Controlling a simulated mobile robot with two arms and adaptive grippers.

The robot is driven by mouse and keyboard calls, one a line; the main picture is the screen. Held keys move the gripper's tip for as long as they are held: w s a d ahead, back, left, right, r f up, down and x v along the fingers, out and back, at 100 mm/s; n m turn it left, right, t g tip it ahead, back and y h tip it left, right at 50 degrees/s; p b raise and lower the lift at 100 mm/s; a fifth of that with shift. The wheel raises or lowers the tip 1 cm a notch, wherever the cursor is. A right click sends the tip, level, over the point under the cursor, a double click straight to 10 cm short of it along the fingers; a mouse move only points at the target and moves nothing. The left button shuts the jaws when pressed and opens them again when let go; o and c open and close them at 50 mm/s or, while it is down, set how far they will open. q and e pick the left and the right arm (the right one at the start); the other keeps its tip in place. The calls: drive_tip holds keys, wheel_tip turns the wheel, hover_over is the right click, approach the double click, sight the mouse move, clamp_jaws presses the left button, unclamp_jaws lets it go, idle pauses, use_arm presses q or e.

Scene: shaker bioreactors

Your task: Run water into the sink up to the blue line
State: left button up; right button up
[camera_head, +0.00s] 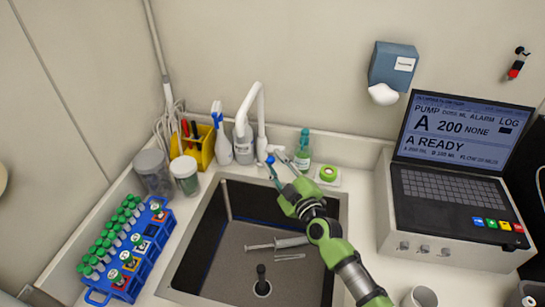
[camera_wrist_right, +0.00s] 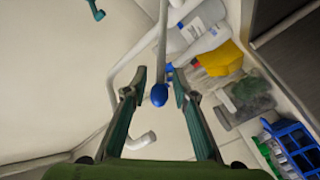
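The sink (camera_head: 226,272) has dark walls with a thin blue line (camera_head: 207,254) around the inside. No water shows in it. A black plug with an upright stem (camera_head: 262,281) is at the drain; whether it seals is unclear. The white tap (camera_head: 257,101) stands behind the sink, its spout bending down. A lever with a blue knob (camera_head: 270,159) is beside it. My right gripper (camera_head: 278,170) is at this lever; in the right wrist view the blue knob (camera_wrist_right: 159,95) shows between its spread fingers (camera_wrist_right: 159,80), apparently without contact. My left gripper is out of view.
A syringe (camera_head: 290,242) and tweezers (camera_head: 290,257) lie in the sink. Jars (camera_head: 186,176), a spray bottle (camera_head: 221,140) and a blue tube rack (camera_head: 144,264) are left, a pump unit (camera_head: 430,240) right.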

drive_tip(key=shift+w+a, duration=0.25)
drive_tip(key=shift+w, duration=0.25)
drive_tip(key=shift+w+a, duration=0.1)
drive_tip(key=shift+w, duration=0.4)
drive_tip(key=shift+s+a, duration=0.1)
clamp_jaws()
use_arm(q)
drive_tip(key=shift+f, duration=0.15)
